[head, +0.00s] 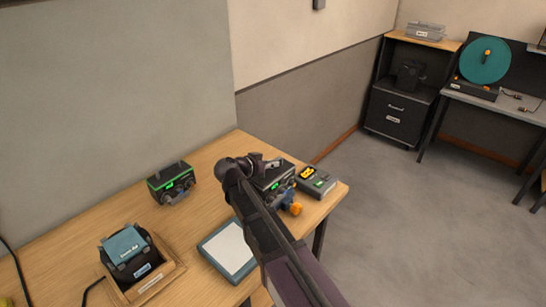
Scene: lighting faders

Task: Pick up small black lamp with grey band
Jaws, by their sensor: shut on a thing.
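The small black lamp with a grey band (273,183) is at the right part of the wooden table, with a small green light on its front. My gripper (264,163) is at its top and shut on it, with my arm coming up from the lower right. My arm hides part of the lamp's left side. I cannot tell whether the lamp touches the table. A similar black lamp with a green band (172,184) stands apart to the left, with a handle on top.
Orange and blue small items (292,208) lie just in front. A blue-edged pad (228,250) and a wooden tray (170,268) holding a black device lie nearer. Bare tabletop separates the two lamps.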

